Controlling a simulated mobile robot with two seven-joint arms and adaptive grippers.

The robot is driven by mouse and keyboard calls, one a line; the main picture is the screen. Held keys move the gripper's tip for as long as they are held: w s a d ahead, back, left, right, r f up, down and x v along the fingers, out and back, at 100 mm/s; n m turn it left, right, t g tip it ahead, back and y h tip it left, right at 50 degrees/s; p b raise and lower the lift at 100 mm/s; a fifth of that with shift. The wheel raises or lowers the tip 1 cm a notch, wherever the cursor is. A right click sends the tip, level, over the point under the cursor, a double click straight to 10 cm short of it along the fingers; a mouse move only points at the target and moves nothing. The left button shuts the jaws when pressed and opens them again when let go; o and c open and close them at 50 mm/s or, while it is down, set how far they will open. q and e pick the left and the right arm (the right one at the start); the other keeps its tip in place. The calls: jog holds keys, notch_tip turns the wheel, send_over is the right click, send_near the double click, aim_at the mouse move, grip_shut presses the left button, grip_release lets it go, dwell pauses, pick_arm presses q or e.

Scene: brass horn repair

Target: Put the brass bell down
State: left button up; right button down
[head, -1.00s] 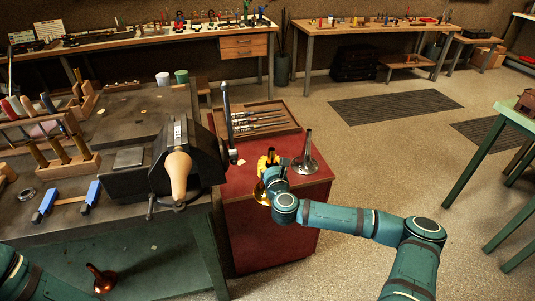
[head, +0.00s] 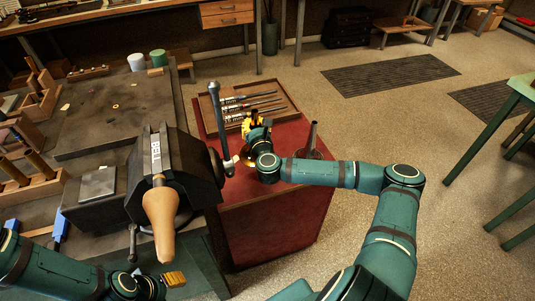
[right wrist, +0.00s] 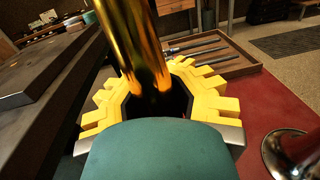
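The brass bell shows as a shiny golden tube (right wrist: 135,45) in the right wrist view, rising between the yellow fingers of my right gripper (right wrist: 160,85), which close around it. In the head view my right gripper (head: 257,130) is over the red cabinet top (head: 285,210), beside the vise. A bit of the bell's golden flare (head: 246,161) shows below the fingers. The hand hides most of the bell, and I cannot tell whether its rim touches the top. My left gripper (head: 173,279) is low in front of the bench, with nothing visible in it; its finger gap is not clear.
A silver bell-shaped piece (head: 313,137) stands right of my right gripper, partly behind my arm. A wooden tray (head: 210,115) with tools lies behind. The vise (head: 150,165) with a wooden mallet-like handle is at left. The cabinet's front right is clear.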

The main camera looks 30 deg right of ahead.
jog(key=w+d+f+m+g+h+b, duration=0.1)
jog(key=w+d+f+m+h+b, duration=0.1)
jog(key=f, duration=0.7)
jog(key=w+h+b, duration=0.1)
jog(key=w+b, duration=0.1)
jog(key=w, duration=0.1)
jog(key=shift+g, duration=0.3)
jog(key=shift+f+b, duration=0.15)
jog(key=shift+b, duration=0.2)
jog(key=c, duration=1.1)
grip_release()
jog(key=shift+o, duration=0.2)
